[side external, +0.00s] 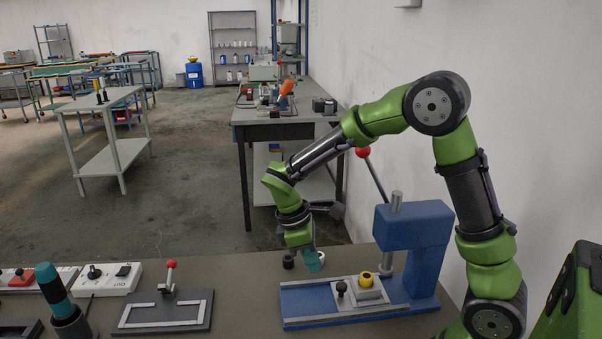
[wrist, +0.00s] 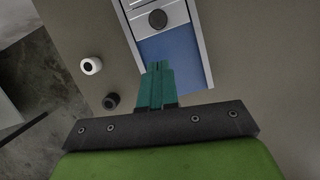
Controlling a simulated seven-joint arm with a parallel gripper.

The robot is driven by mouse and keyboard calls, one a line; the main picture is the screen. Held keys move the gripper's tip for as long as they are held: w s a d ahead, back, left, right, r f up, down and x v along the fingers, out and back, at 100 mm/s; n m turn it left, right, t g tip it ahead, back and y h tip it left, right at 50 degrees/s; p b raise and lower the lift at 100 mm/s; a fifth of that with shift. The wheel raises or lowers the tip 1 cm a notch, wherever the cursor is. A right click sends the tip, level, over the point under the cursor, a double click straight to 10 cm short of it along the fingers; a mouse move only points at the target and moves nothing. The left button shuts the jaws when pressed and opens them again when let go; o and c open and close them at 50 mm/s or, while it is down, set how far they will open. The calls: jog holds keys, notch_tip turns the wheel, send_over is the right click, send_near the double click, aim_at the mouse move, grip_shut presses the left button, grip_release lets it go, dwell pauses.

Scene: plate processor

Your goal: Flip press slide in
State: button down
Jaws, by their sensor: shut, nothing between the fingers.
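The blue press (side external: 415,235) stands at the right of the bench, with a red-knobbed lever (side external: 363,153) at its upper left. Its blue base (side external: 305,300) runs to the left with light rails. A light slide (side external: 360,293) sits between the rails under the press head and carries a black knob (side external: 341,288) and a yellow ring-shaped part (side external: 366,278). The slide's near end and knob (wrist: 158,18) show at the top of the wrist view. My gripper (side external: 316,266) has teal fingers, shut and empty. In the wrist view its fingertips (wrist: 157,68) appear over the bare blue base.
A white cylinder (wrist: 91,65) and a black one (wrist: 111,101) stand on the bench beside the base. A plate with a red-knobbed toggle (side external: 170,275), white switch boxes (side external: 108,279) and a teal-handled tool (side external: 50,285) are at the left.

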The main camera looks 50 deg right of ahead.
aim_at(341, 284)
jog(key=v, duration=0.6)
jog(key=c, duration=1.7)
grip_release()
jog(key=shift+a+r, duration=0.2)
jog(key=shift+r, duration=0.05)
jog(key=o, duration=0.3)
jog(key=shift+s+a+r+t, duration=0.15)
jog(key=shift+a+r+t, duration=0.15)
jog(key=shift+a+r, duration=0.3)
jog(key=shift+o, duration=1.1)
jog(key=shift+s+r+m, duration=0.2)
jog(key=shift+r+m, duration=0.1)
jog(key=shift+m, duration=0.2)
jog(key=s+r+m+h, duration=0.1)
jog(key=s+m, duration=0.1)
jog(key=m, duration=1.2)
jog(key=s+m+h, duration=0.1)
jog(key=s+m, duration=0.1)
jog(key=m, duration=1.3)
jog(key=shift+t, duration=0.4)
jog(key=x, duration=1.5)
jog(key=shift+s+d+f, duration=0.1)
jog(key=shift+d+f, duration=0.05)
